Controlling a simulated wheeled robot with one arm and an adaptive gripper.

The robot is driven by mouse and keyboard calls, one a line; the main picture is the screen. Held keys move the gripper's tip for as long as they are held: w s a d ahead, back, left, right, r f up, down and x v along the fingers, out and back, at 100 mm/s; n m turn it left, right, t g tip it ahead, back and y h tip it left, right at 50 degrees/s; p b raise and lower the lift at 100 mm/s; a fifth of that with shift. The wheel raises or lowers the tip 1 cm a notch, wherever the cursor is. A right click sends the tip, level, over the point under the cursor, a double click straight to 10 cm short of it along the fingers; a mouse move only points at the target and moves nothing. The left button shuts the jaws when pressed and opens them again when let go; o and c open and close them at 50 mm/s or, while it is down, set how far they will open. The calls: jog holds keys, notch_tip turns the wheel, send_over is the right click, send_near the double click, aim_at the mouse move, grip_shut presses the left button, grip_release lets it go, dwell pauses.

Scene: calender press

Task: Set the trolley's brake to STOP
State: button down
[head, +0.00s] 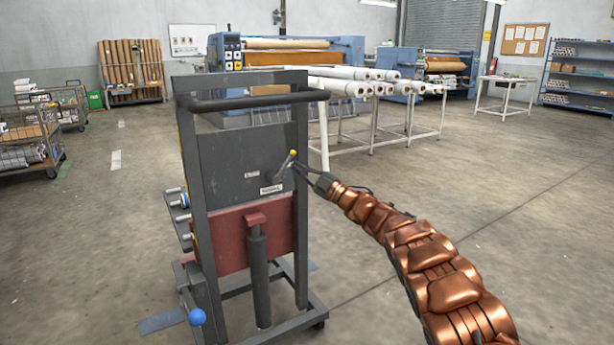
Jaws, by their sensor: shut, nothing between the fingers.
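The trolley (226,155) stands upright in front of me, a dark grey frame with a handle bar at the top and a red block low on its back. A short lever with a yellow knob (293,153) sticks out at the right side of its grey panel, above a small white label. The label is too small to read. A blue ball knob (197,317) shows low at the trolley's left. My gripper (296,165) is shut and empty, with its tip right by the yellow-knobbed lever. I cannot tell whether it touches the lever. No STOP marking is legible.
White rolls on a rack (350,85) stand behind the trolley to the right. A blue calender press (290,55) is at the back. Wire carts (35,140) stand at the far left. The floor (480,190) to the right is clear.

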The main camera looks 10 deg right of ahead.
jog(key=shift+w+a+r, duration=0.3)
jog(key=shift+a, duration=0.1)
